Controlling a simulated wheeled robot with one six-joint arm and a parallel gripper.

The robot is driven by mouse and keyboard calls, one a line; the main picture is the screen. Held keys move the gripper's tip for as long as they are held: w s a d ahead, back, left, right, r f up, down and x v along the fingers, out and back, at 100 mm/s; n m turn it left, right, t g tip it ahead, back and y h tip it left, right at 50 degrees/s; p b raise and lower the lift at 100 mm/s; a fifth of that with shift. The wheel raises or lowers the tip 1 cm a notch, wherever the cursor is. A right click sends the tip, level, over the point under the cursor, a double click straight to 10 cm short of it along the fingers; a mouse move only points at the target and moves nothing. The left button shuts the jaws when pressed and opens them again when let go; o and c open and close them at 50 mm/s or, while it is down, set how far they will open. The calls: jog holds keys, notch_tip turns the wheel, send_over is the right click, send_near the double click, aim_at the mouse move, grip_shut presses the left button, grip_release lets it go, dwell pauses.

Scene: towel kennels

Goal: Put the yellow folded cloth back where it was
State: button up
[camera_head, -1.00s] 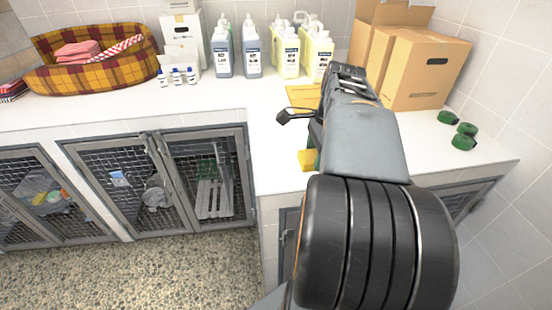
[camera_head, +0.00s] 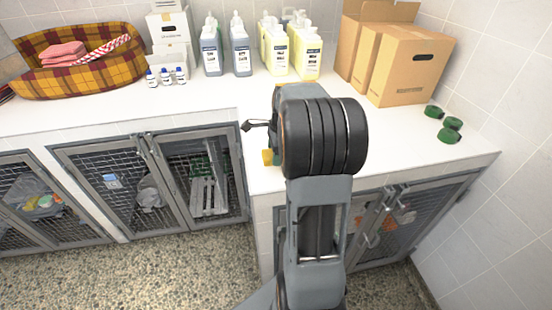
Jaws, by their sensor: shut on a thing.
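A small part of the yellow folded cloth (camera_head: 267,157) shows in the head view, at the lower left of my arm's end. My gripper (camera_head: 272,149) is shut on it. Most of the gripper and the rest of the cloth are hidden behind my own arm. The cloth appears against the white counter (camera_head: 215,112), near its inner front corner. I cannot tell whether it touches the counter or hangs above it.
A plaid basket (camera_head: 115,75) with pink cloths stands at the back left. Small bottles, grey jugs (camera_head: 240,55) and yellow jugs (camera_head: 305,55) line the back. Cardboard boxes (camera_head: 412,70) and green rolls (camera_head: 450,130) are at right. Mesh-door kennels (camera_head: 110,185) lie below.

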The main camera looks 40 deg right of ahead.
jog(key=shift+w+f, duration=0.1)
jog(key=shift+f, duration=1.6)
jog(key=shift+f, duration=0.1)
jog(key=o, duration=0.9)
